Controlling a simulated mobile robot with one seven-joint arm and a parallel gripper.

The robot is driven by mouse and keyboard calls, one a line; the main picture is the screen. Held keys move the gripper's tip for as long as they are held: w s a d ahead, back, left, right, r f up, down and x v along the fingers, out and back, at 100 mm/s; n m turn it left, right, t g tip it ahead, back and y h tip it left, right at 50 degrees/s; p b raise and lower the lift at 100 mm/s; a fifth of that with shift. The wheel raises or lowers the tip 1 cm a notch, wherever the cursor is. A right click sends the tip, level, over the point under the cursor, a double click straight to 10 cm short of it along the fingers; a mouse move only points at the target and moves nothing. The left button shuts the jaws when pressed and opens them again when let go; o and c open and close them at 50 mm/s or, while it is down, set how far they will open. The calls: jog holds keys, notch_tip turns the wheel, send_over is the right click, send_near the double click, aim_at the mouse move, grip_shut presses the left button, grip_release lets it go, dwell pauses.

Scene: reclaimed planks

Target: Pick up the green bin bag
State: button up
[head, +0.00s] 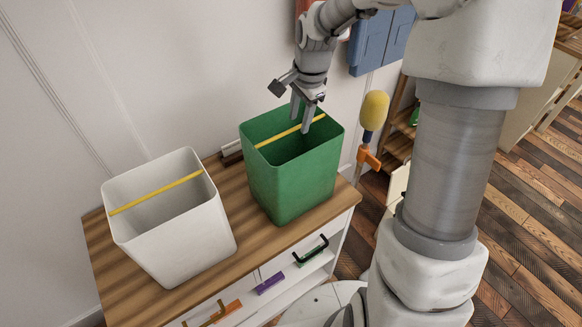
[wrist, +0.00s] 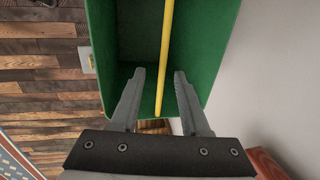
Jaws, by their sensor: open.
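A green square bin (head: 290,180) stands upright on the wooden cabinet top, with a yellow bar (head: 275,137) across its open mouth. No separate green bag can be made out; the inside looks dark green and empty. My gripper (head: 300,124) is over the bin's mouth, towards the bar's right end, fingers pointing down. In the wrist view the gripper (wrist: 160,72) is open and empty, with one finger on each side of the yellow bar (wrist: 165,40). The green bin (wrist: 215,50) fills the view beyond them. Whether the fingertips are level with the bar is hard to tell.
A white bin (head: 175,235) with its own yellow bar stands left on the cabinet top (head: 105,262). A yellow-headed tool with an orange clip (head: 374,108) is right of the green bin. Blue panels (head: 370,45) hang on the wall behind. Plank floor lies right.

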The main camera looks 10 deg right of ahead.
aim_at(297, 129)
jog(key=shift+w+a+f, duration=0.1)
jog(key=shift+w+f, duration=0.2)
jog(key=shift+f, duration=0.9)
jog(key=shift+w+a+f, duration=0.1)
jog(key=shift+w+f, duration=0.2)
jog(key=shift+f, duration=0.95)
jog(key=shift+w+a+f, duration=0.1)
jog(key=shift+w+f, duration=0.2)
jog(key=shift+f, duration=0.9)
grip_shut()
